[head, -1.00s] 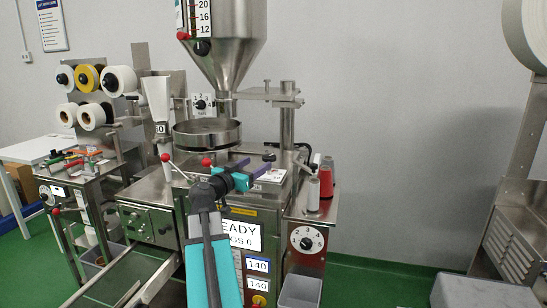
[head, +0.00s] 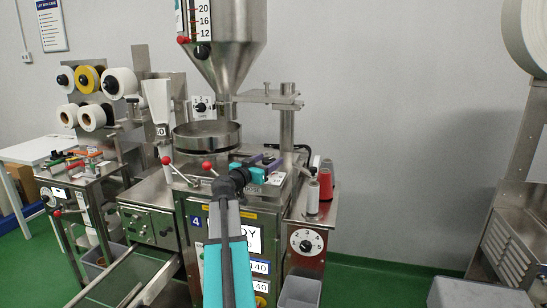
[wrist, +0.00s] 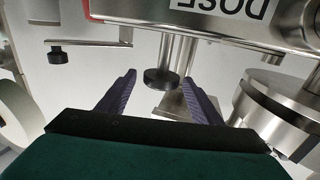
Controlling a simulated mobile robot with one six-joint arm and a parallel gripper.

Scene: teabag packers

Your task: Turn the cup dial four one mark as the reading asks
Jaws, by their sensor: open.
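A small white dial plate with a black knob (head: 201,107) stands beside the hopper neck in the head view; its digits are partly hidden and its lower label is too small to read. A larger round dial (head: 306,242) with several numerals and a black knob is on the right cabinet front. I cannot tell from labels which is the cup dial. My gripper (head: 272,160) is open and empty over the machine top, right of the round pan. In the wrist view, a black knob-like disc (wrist: 163,79) shows between the fingers (wrist: 159,76), apart from them.
A steel hopper (head: 225,45) and round pan (head: 207,136) stand over the machine marked 4 (head: 196,221). Red-knobbed levers (head: 208,166) are left of my gripper. An upside-down DOSE label (wrist: 238,8) shows in the wrist view.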

